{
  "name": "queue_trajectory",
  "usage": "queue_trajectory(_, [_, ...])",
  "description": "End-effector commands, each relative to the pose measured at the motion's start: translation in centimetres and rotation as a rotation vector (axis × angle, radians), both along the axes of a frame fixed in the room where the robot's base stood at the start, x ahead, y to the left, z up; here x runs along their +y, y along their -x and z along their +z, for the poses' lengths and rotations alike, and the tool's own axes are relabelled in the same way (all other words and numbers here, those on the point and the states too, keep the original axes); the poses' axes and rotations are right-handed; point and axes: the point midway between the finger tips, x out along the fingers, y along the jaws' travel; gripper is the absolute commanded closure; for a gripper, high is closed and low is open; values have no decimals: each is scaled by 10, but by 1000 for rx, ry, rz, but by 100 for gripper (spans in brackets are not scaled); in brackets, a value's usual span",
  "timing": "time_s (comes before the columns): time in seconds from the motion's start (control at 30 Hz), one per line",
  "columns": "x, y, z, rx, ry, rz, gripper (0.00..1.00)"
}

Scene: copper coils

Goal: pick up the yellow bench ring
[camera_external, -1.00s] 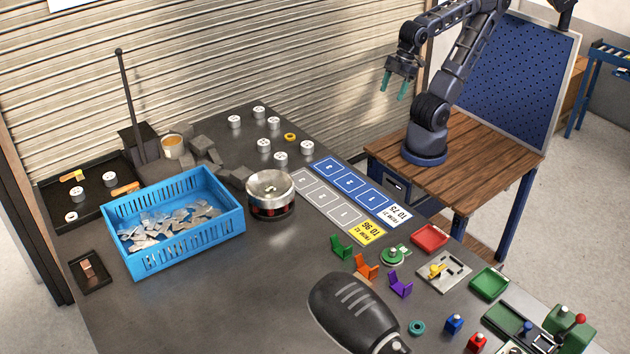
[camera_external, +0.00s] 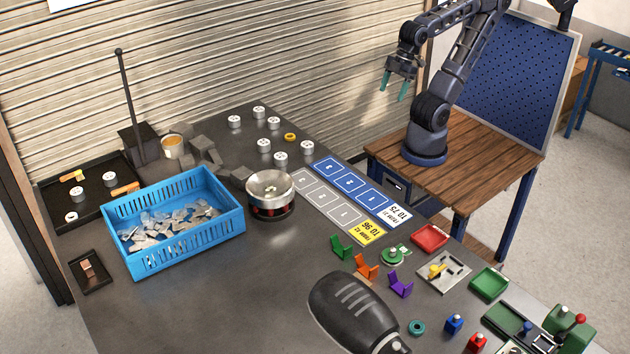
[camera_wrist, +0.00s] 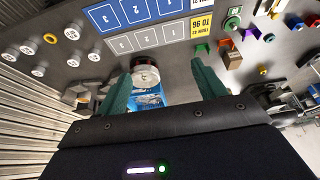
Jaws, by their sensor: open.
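The yellow bench ring (camera_external: 290,137) lies flat on the dark bench near its back edge, among several white-topped metal cylinders. It also shows in the wrist view (camera_wrist: 50,38) at the upper left, with a dark hole in its middle. My gripper (camera_external: 395,90) hangs in the air to the right of the ring, well above the bench. Its two teal fingers are apart with nothing between them. In the wrist view the fingers (camera_wrist: 160,88) frame the round metal pan from a distance.
White-topped cylinders (camera_external: 274,123) stand close around the ring. A metal pan (camera_external: 270,184), a blue crate of metal pieces (camera_external: 190,247) and numbered blue and grey mats (camera_external: 350,180) lie nearer. A ribbed shutter wall (camera_external: 330,60) rises behind the bench.

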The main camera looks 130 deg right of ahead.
Motion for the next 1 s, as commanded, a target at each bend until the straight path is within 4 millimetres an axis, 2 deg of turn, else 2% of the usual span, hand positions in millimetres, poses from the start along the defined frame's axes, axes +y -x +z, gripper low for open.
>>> queue_trajectory(0.27, [-1, -1, 0, 0, 1, -4, 31])
queue_trajectory(0.37, [-6, -9, -3, 3, 8, -23, 31])
queue_trajectory(0.47, [-18, -25, -8, 7, 20, -62, 31])
queue_trajectory(0.77, [-79, -83, -35, 23, 62, -209, 31])
queue_trajectory(1.0, [-141, -117, -67, 36, 80, -314, 31])
